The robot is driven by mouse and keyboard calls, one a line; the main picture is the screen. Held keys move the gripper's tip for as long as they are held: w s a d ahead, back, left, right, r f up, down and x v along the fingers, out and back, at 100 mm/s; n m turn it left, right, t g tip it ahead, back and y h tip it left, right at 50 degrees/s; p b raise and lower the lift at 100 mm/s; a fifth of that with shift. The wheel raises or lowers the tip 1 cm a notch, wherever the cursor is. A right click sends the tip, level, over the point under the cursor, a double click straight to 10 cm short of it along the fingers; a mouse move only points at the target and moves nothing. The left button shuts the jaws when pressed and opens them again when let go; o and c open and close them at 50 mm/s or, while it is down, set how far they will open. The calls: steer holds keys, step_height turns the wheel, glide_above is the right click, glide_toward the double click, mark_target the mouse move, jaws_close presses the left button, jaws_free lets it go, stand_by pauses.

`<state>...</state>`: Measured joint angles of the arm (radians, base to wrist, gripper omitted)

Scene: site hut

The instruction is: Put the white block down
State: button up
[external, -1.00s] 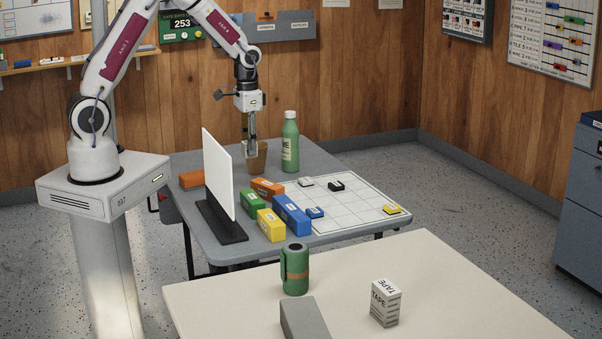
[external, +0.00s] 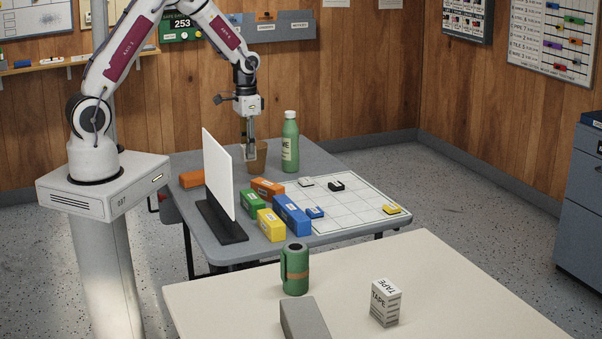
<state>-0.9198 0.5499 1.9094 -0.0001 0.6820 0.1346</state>
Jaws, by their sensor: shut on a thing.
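My gripper (external: 249,155) points straight down over the far part of the grey table (external: 325,160). It is shut on a small pale thing, apparently the white block, mostly hidden by the fingers. The fingertips are in front of a brown cup (external: 260,160) and cover part of it. I cannot tell whether the held thing touches the table. A flat white piece (external: 306,182) lies on the white grid mat (external: 345,213), to the right of my gripper.
A green bottle (external: 290,143) stands right of the cup. A white upright panel (external: 217,172) on a black foot stands nearer the camera. Orange (external: 267,187), green (external: 252,204), yellow (external: 271,225) and blue (external: 292,214) blocks lie beside the mat. Much of the mat is bare.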

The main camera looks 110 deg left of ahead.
steer(key=shift+f, duration=2.4)
steer(key=shift+f, duration=0.1)
steer(key=shift+f, duration=1.8)
steer(key=shift+f, duration=0.1)
steer(key=o, duration=1.1)
steer(key=shift+r, duration=6.15)
